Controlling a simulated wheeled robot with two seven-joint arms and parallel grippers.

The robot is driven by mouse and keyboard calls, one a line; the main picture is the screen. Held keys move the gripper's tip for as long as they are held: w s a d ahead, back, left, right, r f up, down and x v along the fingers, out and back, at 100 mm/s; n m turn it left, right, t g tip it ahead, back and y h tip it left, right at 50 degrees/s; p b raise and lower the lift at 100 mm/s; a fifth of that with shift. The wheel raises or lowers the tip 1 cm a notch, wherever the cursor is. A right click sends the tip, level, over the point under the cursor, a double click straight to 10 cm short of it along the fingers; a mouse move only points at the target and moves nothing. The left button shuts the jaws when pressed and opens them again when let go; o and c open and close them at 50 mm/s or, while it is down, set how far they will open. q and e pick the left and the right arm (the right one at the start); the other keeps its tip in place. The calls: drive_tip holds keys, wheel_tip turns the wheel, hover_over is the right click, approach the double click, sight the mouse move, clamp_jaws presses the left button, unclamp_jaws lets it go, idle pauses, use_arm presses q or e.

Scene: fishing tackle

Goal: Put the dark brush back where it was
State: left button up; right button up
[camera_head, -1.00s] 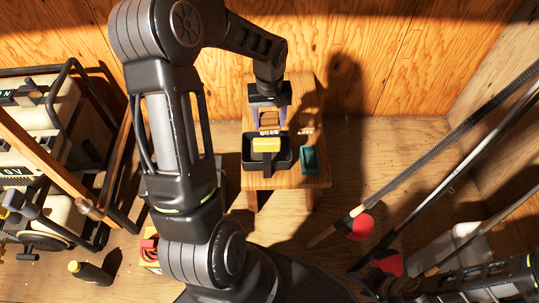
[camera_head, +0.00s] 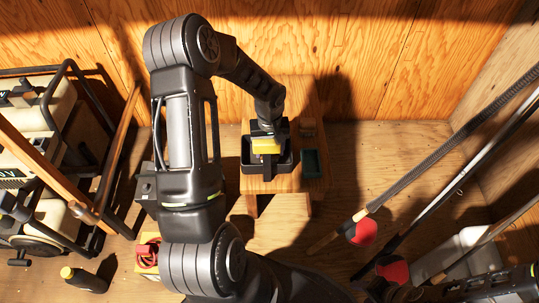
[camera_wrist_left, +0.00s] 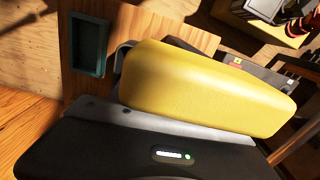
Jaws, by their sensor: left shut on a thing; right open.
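A yellow block (camera_head: 266,146) sits tilted over a black tray (camera_head: 288,166) on a wooden stool (camera_head: 258,185). My left gripper (camera_head: 266,131) is at the block, its fingers hidden in both views. It appears shut on the block, which fills the middle of the left wrist view (camera_wrist_left: 205,90). I cannot make out a dark brush for certain. My right gripper (camera_head: 394,290) is open and low at the bottom right, far from the stool and partly cut off.
A small green tray (camera_head: 311,163) lies right of the black tray and shows in the left wrist view (camera_wrist_left: 89,45). Fishing rods (camera_head: 450,148) lean on the right. A dark bottle (camera_head: 85,280) and wheeled equipment (camera_head: 45,215) stand left.

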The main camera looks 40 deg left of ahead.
use_arm(q)
drive_tip(key=shift+f+b, duration=0.3)
drive_tip(key=shift+f, duration=1.25)
drive_tip(key=shift+f+b, duration=0.3)
drive_tip(key=o, duration=1.3)
drive_tip(key=shift+r+p, duration=0.3)
drive_tip(key=shift+p, duration=0.1)
wheel_tip(320, 180, up, 7)
drive_tip(key=shift+r+p, duration=0.2)
drive_tip(key=shift+p, duration=0.9)
